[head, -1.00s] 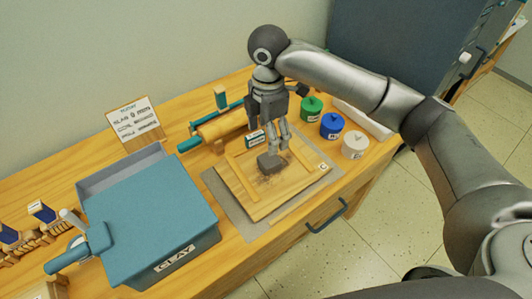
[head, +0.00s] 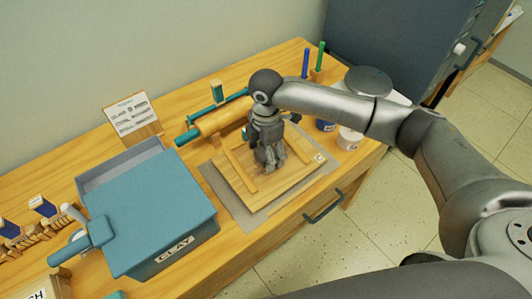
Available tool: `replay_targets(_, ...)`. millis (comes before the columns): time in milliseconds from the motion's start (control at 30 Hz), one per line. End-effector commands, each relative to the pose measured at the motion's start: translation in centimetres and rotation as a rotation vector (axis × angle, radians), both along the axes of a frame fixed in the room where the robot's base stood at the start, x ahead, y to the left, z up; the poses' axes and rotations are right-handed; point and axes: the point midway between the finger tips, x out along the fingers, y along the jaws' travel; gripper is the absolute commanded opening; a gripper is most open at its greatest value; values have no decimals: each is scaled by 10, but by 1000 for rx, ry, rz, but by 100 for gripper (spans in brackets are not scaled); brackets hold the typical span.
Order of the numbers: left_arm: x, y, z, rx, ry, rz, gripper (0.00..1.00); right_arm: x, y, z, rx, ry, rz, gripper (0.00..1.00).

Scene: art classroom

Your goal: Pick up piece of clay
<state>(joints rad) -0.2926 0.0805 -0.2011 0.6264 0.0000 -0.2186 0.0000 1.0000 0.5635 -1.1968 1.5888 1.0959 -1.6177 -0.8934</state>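My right gripper (head: 270,165) points down over the wooden board (head: 285,182), its fingers low and close to the board's surface. The grey piece of clay cannot be made out apart from the gripper. The dark fingers cover the spot where it lay, so I cannot tell whether they are closed on it. The blue box labelled CLAY (head: 160,215) stands to the left, its lid slid forward from the back rim. My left gripper is not in view.
A rolling pin (head: 222,119) lies behind the board. Paint jars, including a white one (head: 349,139), stand to its right, partly behind my arm. A sign (head: 132,115) stands behind the CLAY box. A drawer handle (head: 323,206) is on the table front.

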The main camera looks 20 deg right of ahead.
Motion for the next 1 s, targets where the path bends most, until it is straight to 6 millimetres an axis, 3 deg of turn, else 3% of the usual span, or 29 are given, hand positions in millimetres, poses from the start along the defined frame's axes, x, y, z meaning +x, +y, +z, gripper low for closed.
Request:
replay_targets(67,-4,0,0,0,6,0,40,0,0,0,0,0,0,69)
replay_targets(467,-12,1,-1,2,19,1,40,0,0,1,0,0,0,18)
replay_targets(767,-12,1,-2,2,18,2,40,1,0,3,1,-2,0,18)
replay_targets(1000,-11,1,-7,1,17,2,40,1,1,27,3,-3,0,18)
